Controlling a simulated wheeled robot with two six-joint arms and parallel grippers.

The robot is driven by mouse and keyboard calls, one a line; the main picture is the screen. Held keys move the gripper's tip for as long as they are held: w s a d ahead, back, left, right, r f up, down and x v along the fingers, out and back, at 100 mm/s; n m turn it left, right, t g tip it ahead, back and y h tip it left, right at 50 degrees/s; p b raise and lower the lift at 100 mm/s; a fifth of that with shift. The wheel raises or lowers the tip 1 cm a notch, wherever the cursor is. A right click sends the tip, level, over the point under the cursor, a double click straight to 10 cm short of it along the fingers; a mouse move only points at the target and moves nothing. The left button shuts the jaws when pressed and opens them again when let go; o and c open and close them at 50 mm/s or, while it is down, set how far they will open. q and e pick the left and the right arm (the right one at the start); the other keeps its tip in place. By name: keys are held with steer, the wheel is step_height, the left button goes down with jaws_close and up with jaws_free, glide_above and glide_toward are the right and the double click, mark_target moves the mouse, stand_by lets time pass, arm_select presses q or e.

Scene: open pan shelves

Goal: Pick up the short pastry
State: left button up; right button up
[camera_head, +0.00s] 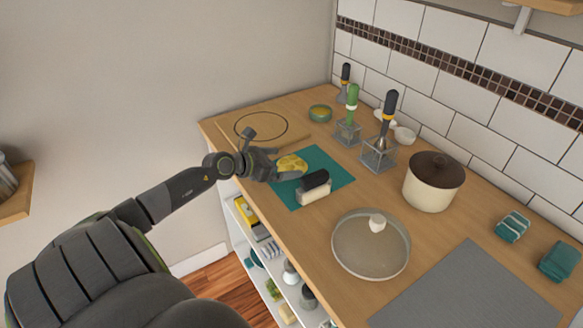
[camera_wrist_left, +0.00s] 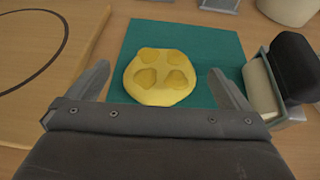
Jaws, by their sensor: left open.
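The short pastry (camera_head: 291,165) is a yellow, rounded piece with several darker patches on top. It lies on a teal mat (camera_head: 335,172) on the wooden counter. In the left wrist view the pastry (camera_wrist_left: 160,76) sits between the fingers of my left gripper (camera_wrist_left: 165,88), which is open. In the head view my left gripper (camera_head: 275,168) is at the pastry's left side and hides part of its edge. I cannot tell whether either finger touches it. My right gripper is not in view.
A wooden board (camera_head: 262,127) with a dark ring is to the left. Utensil holders (camera_head: 378,154), a cream pot (camera_head: 432,190) and a round plate (camera_head: 370,255) stand farther right.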

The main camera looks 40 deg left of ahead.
mark_target(292, 162)
arm_select(q)
steer(key=b+x, duration=0.1)
steer(key=x, duration=0.3)
steer(key=shift+s+d+f, duration=0.1)
steer(key=shift+f, duration=0.1)
steer(key=shift+s+r, duration=0.1)
steer(key=shift+c, duration=0.6)
steer(key=c, duration=0.9)
